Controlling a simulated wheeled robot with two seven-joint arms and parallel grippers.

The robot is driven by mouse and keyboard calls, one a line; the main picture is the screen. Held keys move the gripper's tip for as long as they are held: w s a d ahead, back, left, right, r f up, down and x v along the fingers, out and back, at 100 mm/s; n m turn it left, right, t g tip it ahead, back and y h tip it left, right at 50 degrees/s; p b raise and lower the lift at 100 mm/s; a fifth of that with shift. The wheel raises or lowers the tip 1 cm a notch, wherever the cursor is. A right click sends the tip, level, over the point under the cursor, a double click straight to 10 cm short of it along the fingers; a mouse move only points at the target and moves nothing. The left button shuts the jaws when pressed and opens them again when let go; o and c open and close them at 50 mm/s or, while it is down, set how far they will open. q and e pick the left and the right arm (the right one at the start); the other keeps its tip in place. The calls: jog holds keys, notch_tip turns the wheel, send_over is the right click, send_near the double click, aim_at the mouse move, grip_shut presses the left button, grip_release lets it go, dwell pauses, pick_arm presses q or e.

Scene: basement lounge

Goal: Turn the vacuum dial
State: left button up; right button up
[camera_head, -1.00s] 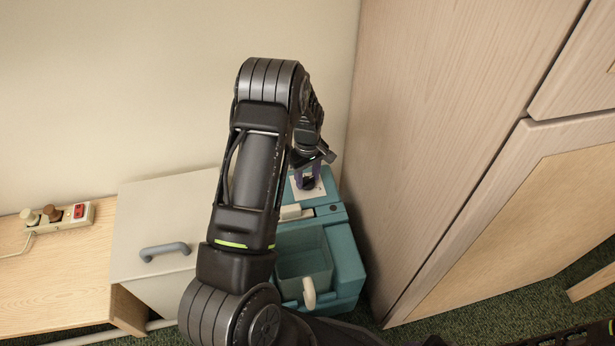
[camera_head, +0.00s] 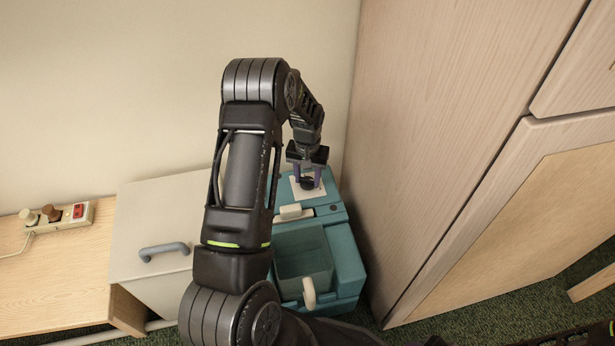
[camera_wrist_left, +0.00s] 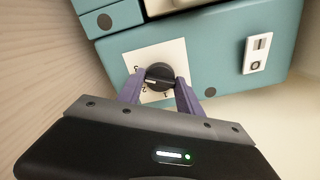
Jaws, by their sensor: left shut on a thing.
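The vacuum (camera_head: 345,250) is a teal box-shaped machine standing on the floor beside the wooden cabinet. Its black dial (camera_wrist_left: 160,76) sits on a white plate (camera_wrist_left: 134,60) with the numbers 1, 2 and 3 around it. In the head view the dial (camera_head: 307,184) shows between the purple fingers. My left gripper (camera_head: 308,178) reaches down onto the top of the vacuum. In the left wrist view its two purple fingers (camera_wrist_left: 158,84) are shut on the dial, one on each side. My right gripper is not in view.
A switch panel (camera_wrist_left: 257,53) is on the same teal face. A clear bin with a cream handle (camera_head: 308,293) is at the vacuum's front. The tall wooden cabinet (camera_head: 440,150) stands close on the right. A bench with a power strip (camera_head: 58,217) is at left.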

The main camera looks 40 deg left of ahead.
aim_at(308, 179)
pick_arm(q)
jog(key=shift+m, duration=0.4)
jog(key=o, duration=1.4)
jog(key=shift+c, duration=0.2)
notch_tip(308, 179, up, 8)
jog(key=shift+f+p, duration=0.1)
jog(key=shift+p, duration=0.9)
